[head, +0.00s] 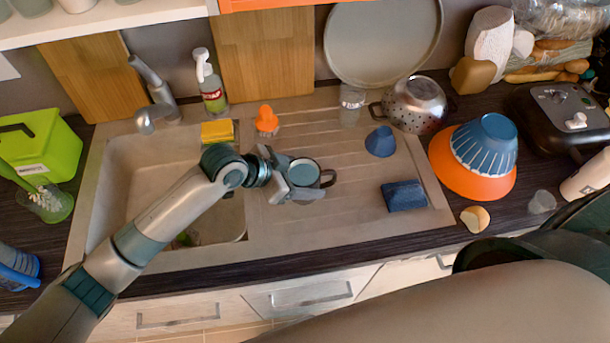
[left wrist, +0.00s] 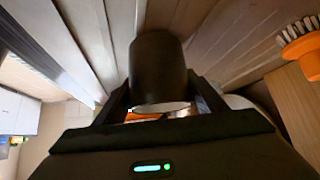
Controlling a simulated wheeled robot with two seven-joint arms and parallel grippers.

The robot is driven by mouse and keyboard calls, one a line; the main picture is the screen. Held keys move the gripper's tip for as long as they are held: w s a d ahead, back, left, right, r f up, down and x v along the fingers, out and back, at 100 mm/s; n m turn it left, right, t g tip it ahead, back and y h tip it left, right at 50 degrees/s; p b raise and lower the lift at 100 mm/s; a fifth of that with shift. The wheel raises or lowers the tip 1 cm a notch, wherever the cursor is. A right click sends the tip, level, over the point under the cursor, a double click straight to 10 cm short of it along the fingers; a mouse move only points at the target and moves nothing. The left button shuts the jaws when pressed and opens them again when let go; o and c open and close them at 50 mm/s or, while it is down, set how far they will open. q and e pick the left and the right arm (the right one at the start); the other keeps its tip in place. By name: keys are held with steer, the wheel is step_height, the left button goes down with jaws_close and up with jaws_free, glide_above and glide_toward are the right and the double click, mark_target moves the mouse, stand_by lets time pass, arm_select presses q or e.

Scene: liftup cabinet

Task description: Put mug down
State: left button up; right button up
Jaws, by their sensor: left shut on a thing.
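A mug (head: 304,173) with a dark rim, a pale blue-grey inside and a dark handle is held in my left gripper (head: 295,180), over the sink's drainboard (head: 350,222). The gripper's fingers are on either side of the mug. In the left wrist view the mug (left wrist: 158,70) is a dark cylinder between the two fingers (left wrist: 160,105). Whether its base touches the drainboard cannot be told. My right gripper is not in view.
A dark blue sponge-like block (head: 403,195) and a blue cone-shaped piece (head: 380,141) lie on the drainboard to the right. An orange-handled brush (head: 267,120) stands behind. The sink basin (head: 130,200) is at left. A metal colander (head: 415,104) and stacked bowls (head: 470,180) stand right.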

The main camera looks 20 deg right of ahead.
arm_select(q)
steer(key=o, duration=1.7)
steer(key=shift+f, duration=0.1)
steer(key=shift+o, duration=0.2)
steer(key=shift+r, duration=0.2)
steer(key=shift+a+r+b, duration=0.3)
steer(key=shift+a+r, duration=0.1)
steer(key=shift+a, duration=0.15)
steer(key=b+v, duration=0.2)
steer(key=v, duration=0.8)
steer(key=shift+s+a+r+b, duration=0.2)
steer(key=shift+r+b, duration=0.1)
steer(key=shift+b, duration=0.1)
steer(key=shift+d, duration=0.1)
